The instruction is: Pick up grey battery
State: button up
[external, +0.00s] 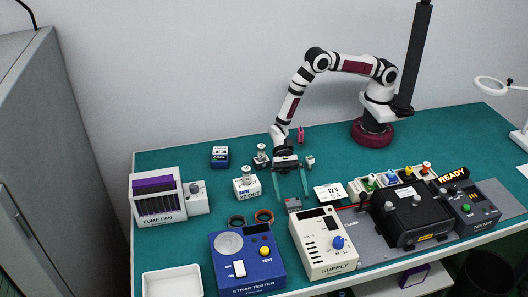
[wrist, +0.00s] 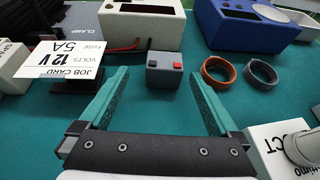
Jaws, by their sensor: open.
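In the wrist view my gripper (wrist: 159,80) is open and empty. The battery appears ahead of and between the fingertips, apart from both.
Orange and dark rings (wrist: 218,72) lie beside the battery. The supply box (external: 325,240) and blue strap tester (external: 245,265) stand in front. The job card (wrist: 68,60) stands on one side, a white District-lettered box (external: 247,188) on the other. Leads lie behind the battery in the wrist view.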

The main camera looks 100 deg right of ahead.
aim_at(291, 200)
jog(key=x, duration=0.4)
jog(key=shift+w+a+f, duration=0.2)
jog(key=shift+w+a, duration=0.05)
jog(key=shift+w, duration=0.05)
grip_shut()
